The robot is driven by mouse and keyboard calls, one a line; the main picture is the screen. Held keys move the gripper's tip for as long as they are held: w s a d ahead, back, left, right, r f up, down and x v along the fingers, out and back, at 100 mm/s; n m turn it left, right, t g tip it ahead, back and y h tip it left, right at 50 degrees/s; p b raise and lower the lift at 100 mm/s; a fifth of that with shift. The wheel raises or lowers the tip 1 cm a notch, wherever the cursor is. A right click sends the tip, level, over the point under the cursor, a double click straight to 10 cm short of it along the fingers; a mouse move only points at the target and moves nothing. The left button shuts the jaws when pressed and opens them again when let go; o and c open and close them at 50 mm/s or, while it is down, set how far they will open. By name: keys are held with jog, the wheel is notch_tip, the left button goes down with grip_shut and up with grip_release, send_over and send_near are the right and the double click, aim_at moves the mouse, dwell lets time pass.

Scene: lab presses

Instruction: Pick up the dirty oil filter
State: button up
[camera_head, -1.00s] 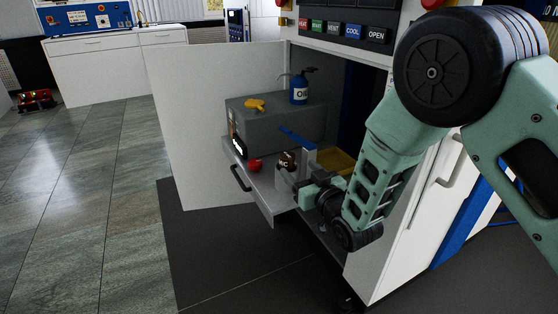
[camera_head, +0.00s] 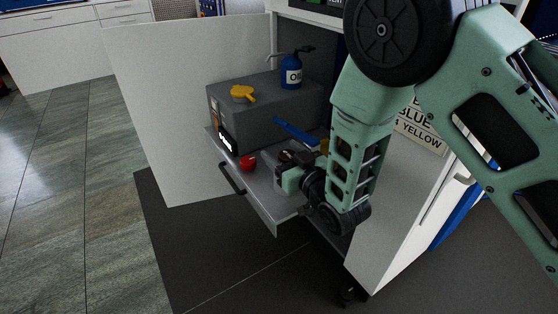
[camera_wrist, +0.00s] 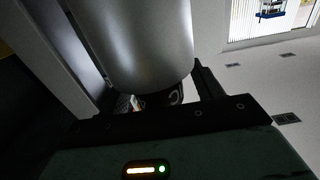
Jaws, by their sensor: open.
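A grey cylinder (camera_wrist: 135,40), which looks like the oil filter, fills the upper middle of the wrist view. A dark band with a pale mark shows at its lower end. My gripper (camera_wrist: 155,88) is open, with one finger on each side of the cylinder; I cannot tell whether either touches it. In the head view, my gripper (camera_head: 284,170) is over the pulled-out drawer (camera_head: 262,195), beside a small dark-topped object (camera_head: 290,156). My wrist partly hides that object, and dirt on the cylinder cannot be made out.
A red round object (camera_head: 248,162) lies on the drawer left of my gripper. Behind stands a grey box (camera_head: 265,110) bearing a yellow piece (camera_head: 242,93) and a blue oil can (camera_head: 291,72). A blue bar (camera_head: 296,131) is close behind my gripper. An open cabinet door (camera_head: 190,120) stands left.

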jog(key=shift+w+a, duration=0.1)
jog(key=c, duration=1.1)
